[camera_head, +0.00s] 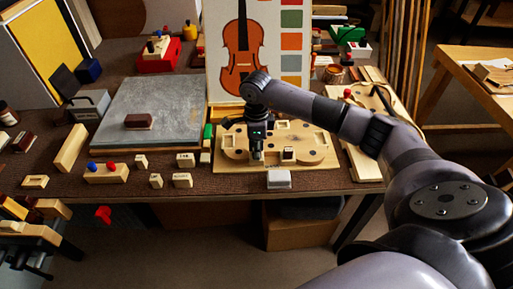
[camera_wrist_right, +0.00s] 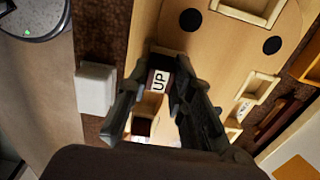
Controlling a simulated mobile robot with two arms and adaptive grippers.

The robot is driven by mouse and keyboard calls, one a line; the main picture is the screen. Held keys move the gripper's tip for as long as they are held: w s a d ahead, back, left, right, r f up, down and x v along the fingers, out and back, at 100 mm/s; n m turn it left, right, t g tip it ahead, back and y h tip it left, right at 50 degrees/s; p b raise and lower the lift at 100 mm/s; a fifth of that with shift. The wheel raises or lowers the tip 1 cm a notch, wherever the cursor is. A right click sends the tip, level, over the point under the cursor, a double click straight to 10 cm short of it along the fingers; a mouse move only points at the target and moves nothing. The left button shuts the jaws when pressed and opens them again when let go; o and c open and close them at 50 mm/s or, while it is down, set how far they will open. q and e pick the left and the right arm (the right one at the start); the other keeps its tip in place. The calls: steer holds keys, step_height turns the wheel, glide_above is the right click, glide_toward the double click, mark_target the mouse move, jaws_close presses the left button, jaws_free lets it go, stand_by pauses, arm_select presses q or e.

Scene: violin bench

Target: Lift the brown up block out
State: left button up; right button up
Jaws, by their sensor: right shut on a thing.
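My right gripper (camera_head: 257,156) reaches down over the pale wooden board (camera_head: 228,165) with violin-like outlines and recesses. In the right wrist view its fingers (camera_wrist_right: 162,100) are shut on the brown up block (camera_wrist_right: 151,83), which has a white label reading "UP". I cannot tell whether the block still sits in its recess or is raised. In the head view the gripper hides it. Another brown block (camera_wrist_right: 142,126) shows between the fingers, lower in the wrist view. My left gripper is not in view.
A small white box (camera_head: 279,179) stands at the board's front edge. A grey slab (camera_head: 150,105) with a brown block (camera_head: 139,122) lies to the left. Several small labelled wooden blocks stand in front of the slab. A violin chart (camera_head: 215,50) stands behind the board.

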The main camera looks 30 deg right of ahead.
jaws_close()
steer(key=shift+r+p, duration=0.4)
steer(key=shift+r, duration=0.3)
stand_by(1.0)
steer(key=shift+r+p, duration=1.6)
steer(key=shift+r, duration=1)
step_height(320, 180, up, 7)
steer(key=p, duration=0.4)
